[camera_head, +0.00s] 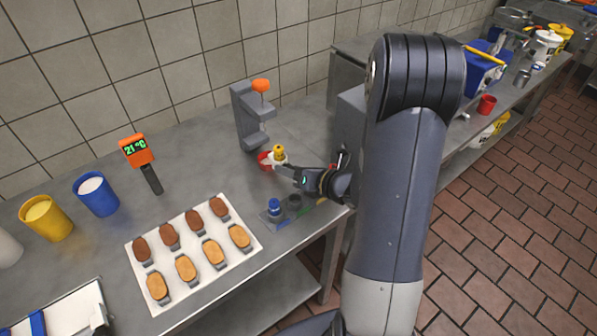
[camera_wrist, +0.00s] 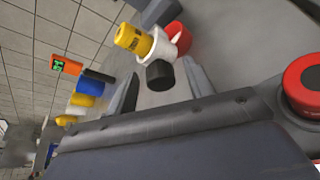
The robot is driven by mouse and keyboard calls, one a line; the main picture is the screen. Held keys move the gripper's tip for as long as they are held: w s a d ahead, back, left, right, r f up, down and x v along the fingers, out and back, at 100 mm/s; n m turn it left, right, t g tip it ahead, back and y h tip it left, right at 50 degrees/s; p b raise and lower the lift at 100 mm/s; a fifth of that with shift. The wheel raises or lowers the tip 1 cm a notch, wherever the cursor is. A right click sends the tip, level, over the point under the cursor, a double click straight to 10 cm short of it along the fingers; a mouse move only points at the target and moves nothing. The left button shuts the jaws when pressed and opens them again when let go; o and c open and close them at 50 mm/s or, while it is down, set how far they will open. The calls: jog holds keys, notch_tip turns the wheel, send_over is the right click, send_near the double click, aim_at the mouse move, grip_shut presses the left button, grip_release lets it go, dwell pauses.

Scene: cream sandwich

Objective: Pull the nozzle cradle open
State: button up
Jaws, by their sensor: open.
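A white holder (camera_wrist: 160,47), which looks like the nozzle cradle, has a yellow nozzle (camera_wrist: 133,38) standing in it and a dark knob (camera_wrist: 159,75) on its near side. In the head view the yellow nozzle (camera_head: 279,151) and the red part (camera_head: 265,161) are by the foot of a grey stand (camera_head: 246,118) with an orange knob. My gripper (camera_wrist: 161,72) is open, with one finger on each side of the dark knob. I cannot tell whether the fingers touch it. In the head view my gripper (camera_head: 284,168) partly hides the holder.
A rack (camera_head: 289,216) with a blue nozzle (camera_head: 274,208) and a dark piece (camera_head: 294,201) stands near the table's front edge. A white sheet (camera_head: 217,266) with several sandwich pieces lies left of it. An orange thermometer (camera_head: 137,150) and cups stand farther left.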

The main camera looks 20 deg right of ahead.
aim_at(287, 160)
jog(key=v, duration=1)
jog(key=shift+s+r, duration=0.15)
jog(key=shift+s, duration=0.2)
jog(key=shift+w+d, duration=0.1)
jog(key=x, duration=1)
jog(key=shift+w, duration=0.3)
jog(key=shift+w+a, duration=0.25)
jog(key=shift+w, duration=0.1)
jog(key=f+v, duration=0.1)
jog(key=v, duration=1.1)
jog(key=x, duration=1.1)
jog(key=shift+a+r, duration=0.2)
jog(key=shift+a, duration=0.05)
jog(key=shift+w+a+p, duration=0.3)
jog(key=shift+w, duration=0.7)
jog(key=shift+w+a+p, duration=0.25)
jog(key=shift+w+p, duration=0.05)
jog(key=shift+w, duration=0.65)
jog(key=shift+w+a+p, duration=0.3)
jog(key=shift+w, duration=0.7)
